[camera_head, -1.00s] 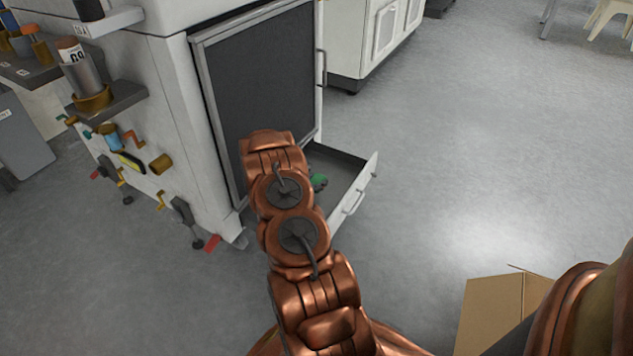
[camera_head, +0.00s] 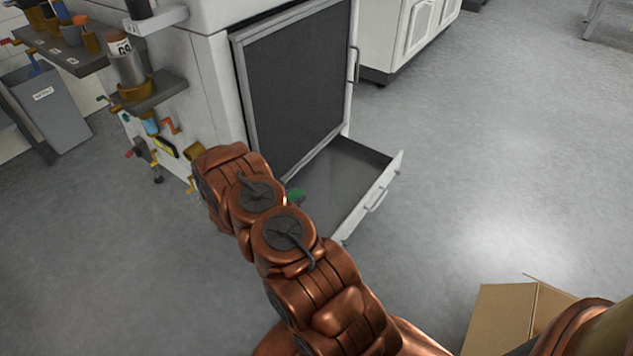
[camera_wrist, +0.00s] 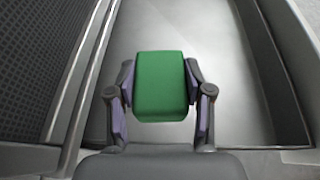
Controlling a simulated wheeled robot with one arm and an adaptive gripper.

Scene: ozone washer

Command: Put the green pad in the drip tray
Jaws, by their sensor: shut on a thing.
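The green pad (camera_wrist: 160,86) is a small block with rounded edges. My gripper (camera_wrist: 160,100) is shut on it, one finger on each side, in the wrist view. In the head view a bit of the green pad (camera_head: 296,195) shows beside my arm; the gripper itself is hidden there. The drip tray (camera_head: 366,163) is a pulled-out drawer with a white front and a dark inner wall, at the foot of the washer. In the wrist view the pad is seen against the bare tray floor (camera_wrist: 200,40). I cannot tell whether the pad touches it.
The white washer (camera_head: 205,75) with a dark door panel (camera_head: 300,85) stands directly behind the tray. Valves and a shelf (camera_head: 150,92) stick out on its left side. An open cardboard box (camera_head: 500,315) is at the lower right. The floor to the right is clear.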

